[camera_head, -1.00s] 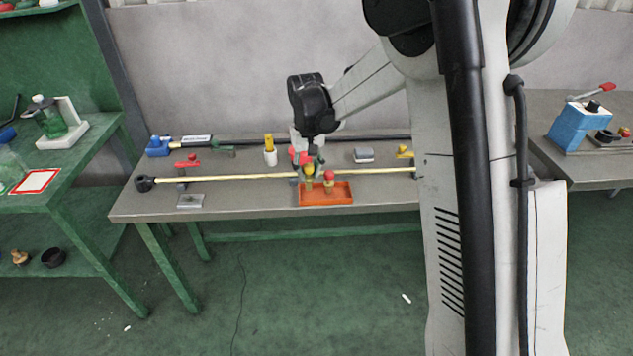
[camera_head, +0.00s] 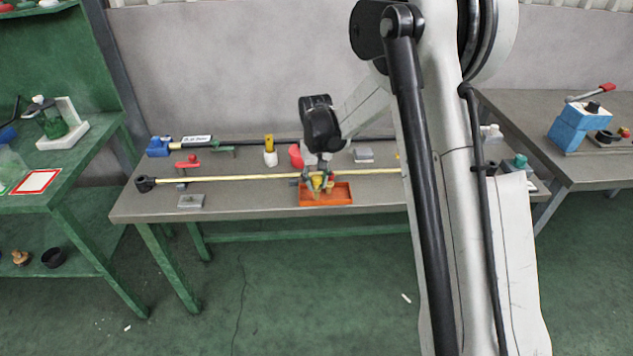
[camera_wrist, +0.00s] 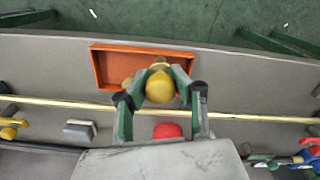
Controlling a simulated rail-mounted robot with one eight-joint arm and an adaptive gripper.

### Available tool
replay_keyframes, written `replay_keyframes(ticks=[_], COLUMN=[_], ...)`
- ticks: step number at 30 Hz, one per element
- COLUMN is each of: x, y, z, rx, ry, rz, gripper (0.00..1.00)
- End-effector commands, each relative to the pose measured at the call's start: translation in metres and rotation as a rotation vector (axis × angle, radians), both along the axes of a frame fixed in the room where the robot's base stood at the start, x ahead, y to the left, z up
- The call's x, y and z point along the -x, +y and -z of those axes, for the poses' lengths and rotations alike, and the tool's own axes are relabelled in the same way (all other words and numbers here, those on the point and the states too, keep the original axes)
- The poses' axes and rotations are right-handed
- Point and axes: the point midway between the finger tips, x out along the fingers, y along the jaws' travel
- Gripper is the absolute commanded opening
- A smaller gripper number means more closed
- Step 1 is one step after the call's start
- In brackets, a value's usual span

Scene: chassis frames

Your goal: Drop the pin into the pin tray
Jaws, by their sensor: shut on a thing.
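The orange pin tray (camera_head: 342,198) lies near the front edge of the grey table, and it fills the upper middle of the wrist view (camera_wrist: 105,70). My gripper (camera_head: 318,184) is down at the tray's rear left part. In the wrist view my gripper (camera_wrist: 160,92) has its green fingers with black joints closed around a pin with a round yellow head (camera_wrist: 160,87). The pin is over or within the tray's rear edge; I cannot tell whether it touches the floor. Brass-coloured parts show beside and beyond the head, partly hidden by the fingers.
A long yellow rod (camera_head: 220,178) runs across the table just behind the tray. A red object (camera_wrist: 168,130) lies behind the rod. A grey block (camera_head: 190,201) sits left of the tray, and a yellow-topped white piece (camera_head: 270,152) stands at the back.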

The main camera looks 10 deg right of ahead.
Motion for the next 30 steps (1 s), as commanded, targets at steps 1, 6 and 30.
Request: replay_keyframes(ticks=[1, 6, 30], x=[0.0, 0.0, 0.0], y=[0.0, 0.0, 0.001], z=[0.002, 0.005, -0.051], rx=[0.0, 0.0, 0.0], ry=[0.0, 0.0, 0.0], rz=[0.0, 0.0, 0.0], gripper=[0.0, 0.25, 0.4])
